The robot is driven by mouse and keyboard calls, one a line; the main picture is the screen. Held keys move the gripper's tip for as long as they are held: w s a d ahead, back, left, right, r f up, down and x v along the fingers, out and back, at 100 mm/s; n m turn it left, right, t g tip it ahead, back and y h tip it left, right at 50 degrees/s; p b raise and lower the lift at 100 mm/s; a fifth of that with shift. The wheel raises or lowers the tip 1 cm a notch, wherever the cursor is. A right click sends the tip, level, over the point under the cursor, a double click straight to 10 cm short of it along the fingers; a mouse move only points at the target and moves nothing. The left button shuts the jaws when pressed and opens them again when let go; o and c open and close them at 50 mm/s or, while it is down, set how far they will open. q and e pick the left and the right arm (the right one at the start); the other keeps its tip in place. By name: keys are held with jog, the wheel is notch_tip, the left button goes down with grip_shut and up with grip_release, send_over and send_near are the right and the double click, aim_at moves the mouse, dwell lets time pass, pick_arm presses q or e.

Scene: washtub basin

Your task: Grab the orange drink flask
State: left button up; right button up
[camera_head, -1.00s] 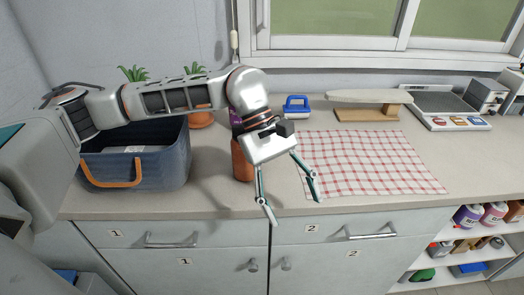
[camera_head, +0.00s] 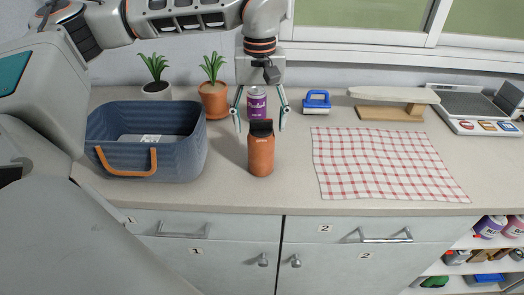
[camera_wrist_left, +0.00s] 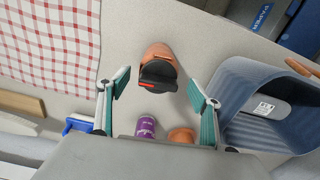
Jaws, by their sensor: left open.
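The orange drink flask (camera_head: 261,155) with a black lid stands upright on the counter, right of the blue basin. My left gripper (camera_head: 259,122) is open, pointing down above and around the flask's lid in the head view, its fingers on either side and apart from it. In the left wrist view the flask (camera_wrist_left: 157,55) shows its black lid between the two open fingers of the gripper (camera_wrist_left: 159,88). My right gripper is not in view.
A purple can (camera_head: 257,101) stands just behind the flask. A blue basin (camera_head: 190,150) with an orange handle and potted plants (camera_head: 214,100) are at left. A blue brush (camera_head: 316,103), a checkered cloth (camera_head: 385,165) and a small ironing board (camera_head: 393,95) lie to the right.

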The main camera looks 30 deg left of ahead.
aim_at(261, 151)
pick_arm(q)
notch_tip(261, 151, down, 5)
jog(key=shift+d+r, duration=0.1)
jog(key=c, duration=1.5)
jog(key=shift+r, duration=0.1)
jog(key=shift+c, duration=0.7)
jog(key=shift+r, duration=0.1)
